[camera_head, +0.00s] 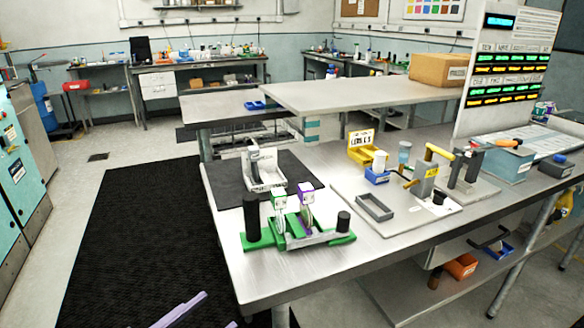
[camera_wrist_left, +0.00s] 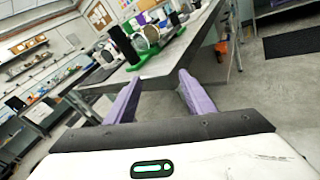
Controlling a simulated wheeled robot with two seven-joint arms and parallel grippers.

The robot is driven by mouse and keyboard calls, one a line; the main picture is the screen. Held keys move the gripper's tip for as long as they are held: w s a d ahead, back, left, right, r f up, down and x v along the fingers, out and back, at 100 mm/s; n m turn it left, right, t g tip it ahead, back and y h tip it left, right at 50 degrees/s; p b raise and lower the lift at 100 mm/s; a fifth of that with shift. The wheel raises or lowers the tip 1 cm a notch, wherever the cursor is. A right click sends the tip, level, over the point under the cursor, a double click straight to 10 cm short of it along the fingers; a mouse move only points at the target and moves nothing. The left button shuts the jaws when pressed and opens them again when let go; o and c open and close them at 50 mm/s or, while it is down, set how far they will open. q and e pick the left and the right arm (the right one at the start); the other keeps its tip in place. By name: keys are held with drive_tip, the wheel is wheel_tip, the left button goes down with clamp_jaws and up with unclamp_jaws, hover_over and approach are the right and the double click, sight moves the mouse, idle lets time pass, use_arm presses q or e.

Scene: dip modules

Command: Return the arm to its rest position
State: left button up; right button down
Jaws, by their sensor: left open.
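My left gripper (camera_head: 205,318) shows at the bottom edge of the head view as purple fingers, in front of the workbench (camera_head: 262,292) and low over the floor. In the left wrist view the two purple fingers of the left gripper (camera_wrist_left: 160,98) stand apart with nothing between them. The bench corner with a green fixture (camera_wrist_left: 150,52) lies beyond the fingertips, apart from them. My right gripper is in neither view.
The green fixture (camera_head: 318,238) with black posts stands near the bench's front edge. A white and grey device (camera_head: 264,172) stands on a dark mat. A grey plate (camera_head: 395,215) holds tools and bins. A black floor mat (camera_head: 130,240) lies clear at left.

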use_arm(q)
drive_tip(key=s+f+m+g+y, duration=0.1)
drive_tip(key=s+f+m+y, duration=0.1)
drive_tip(key=s+f+m, duration=0.3)
drive_tip(key=s+a+f+m+g+y, duration=0.1)
drive_tip(key=s+f+m, duration=0.4)
drive_tip(key=f+m, duration=0.8)
drive_tip(key=s+a+f+m+g+y, duration=0.1)
drive_tip(key=s+f+m+g+y, duration=0.2)
drive_tip(key=f+m, duration=0.6)
drive_tip(key=s, duration=0.2)
drive_tip(key=shift+s+a+f+y, duration=0.25)
drive_tip(key=shift+s+f+y, duration=0.05)
drive_tip(key=shift+s+y, duration=0.1)
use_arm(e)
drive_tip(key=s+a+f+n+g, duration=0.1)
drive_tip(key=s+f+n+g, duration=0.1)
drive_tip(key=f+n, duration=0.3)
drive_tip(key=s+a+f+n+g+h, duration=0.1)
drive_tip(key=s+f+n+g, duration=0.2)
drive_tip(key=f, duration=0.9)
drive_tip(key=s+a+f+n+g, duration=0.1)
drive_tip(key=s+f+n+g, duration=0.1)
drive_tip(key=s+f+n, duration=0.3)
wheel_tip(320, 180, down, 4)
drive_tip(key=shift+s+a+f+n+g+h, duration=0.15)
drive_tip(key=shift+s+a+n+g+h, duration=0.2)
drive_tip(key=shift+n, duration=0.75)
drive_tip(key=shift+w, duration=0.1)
